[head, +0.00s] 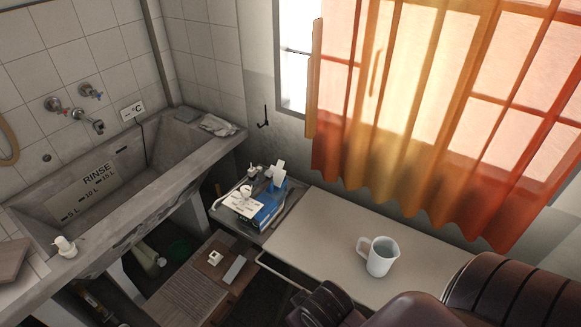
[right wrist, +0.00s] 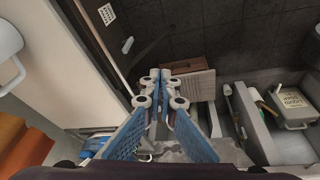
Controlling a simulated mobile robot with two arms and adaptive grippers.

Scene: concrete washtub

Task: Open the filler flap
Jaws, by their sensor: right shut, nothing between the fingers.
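A blue machine (head: 268,212) with a white top plate (head: 243,202) and small fittings stands on a grey surface at the left end of the pale table in the head view. I cannot make out for sure which part of it is the filler flap, or whether that is open. My right gripper (right wrist: 160,84) shows in the right wrist view with its blue-padded fingers together and nothing between them. A bit of blue and white (right wrist: 92,145), perhaps the machine, shows at its lower left, partly hidden. No gripper shows in the head view.
A white jug (head: 380,257) stands on the pale table (head: 320,235). The concrete washtub (head: 150,205) is at left. A wooden stool (head: 190,290) is below the machine. An orange curtain (head: 420,110) hangs behind the table. A labelled box (right wrist: 291,105) is at right in the wrist view.

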